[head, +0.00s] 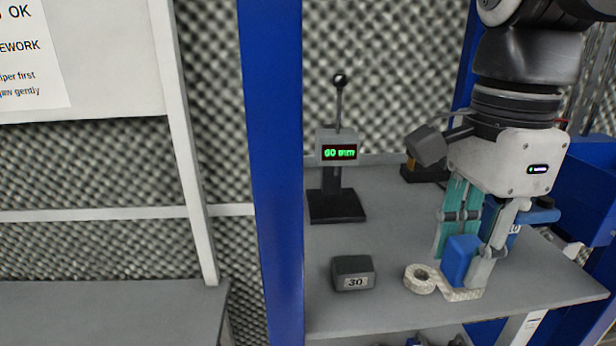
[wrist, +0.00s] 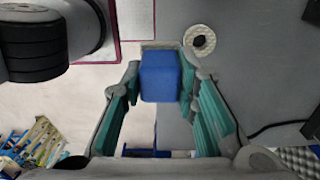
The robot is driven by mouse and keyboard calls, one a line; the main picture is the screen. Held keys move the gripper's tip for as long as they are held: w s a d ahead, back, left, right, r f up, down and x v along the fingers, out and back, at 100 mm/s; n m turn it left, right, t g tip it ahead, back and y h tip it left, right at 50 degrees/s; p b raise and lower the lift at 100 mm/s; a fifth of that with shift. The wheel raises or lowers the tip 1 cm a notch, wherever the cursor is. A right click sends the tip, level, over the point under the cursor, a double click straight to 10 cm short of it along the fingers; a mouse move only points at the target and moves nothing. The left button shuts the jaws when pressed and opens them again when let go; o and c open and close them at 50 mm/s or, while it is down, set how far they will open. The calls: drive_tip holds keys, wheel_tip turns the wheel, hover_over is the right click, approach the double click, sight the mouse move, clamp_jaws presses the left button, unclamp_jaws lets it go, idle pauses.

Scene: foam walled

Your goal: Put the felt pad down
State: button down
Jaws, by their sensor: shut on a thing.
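My gripper (head: 468,262) points down over the right part of the grey shelf top (head: 400,240) and is shut on the pad. In the wrist view the blue felt pad (wrist: 160,76) sits between the fingertips of my gripper (wrist: 161,70). The fingers hide part of its sides. I cannot tell whether its underside touches the shelf.
A white tape roll (head: 420,279) lies just left of the pad. A dark block marked 30 (head: 352,273) and a lever stand with a green-lit display (head: 338,150) stand further left. A blue object (head: 541,215) is behind my fingers. Shelf space between the stand and my gripper is clear.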

drive_tip(key=c, duration=2.1)
unclamp_jaws()
drive_tip(key=shift+c, duration=0.9)
drive_tip(key=p, duration=0.2)
drive_tip(key=shift+w+r+p, duration=0.15)
drive_tip(key=shift+r+p, duration=0.15)
drive_tip(key=shift+p, duration=0.05)
drive_tip(key=w, duration=0.5)
drive_tip(key=w+f+p, duration=0.1)
drive_tip(key=w, duration=1)
drive_tip(key=shift+w+f, duration=0.15)
drive_tip(key=shift+f, duration=0.25)
drive_tip(key=shift+w+f+p, duration=0.1)
drive_tip(key=shift+p, duration=0.2)
wheel_tip(320, 180, down, 2)
drive_tip(key=shift+f+p, duration=0.1)
drive_tip(key=shift+p, duration=0.35)
drive_tip(key=shift+f, duration=0.6)
drive_tip(key=shift+f, duration=0.1)
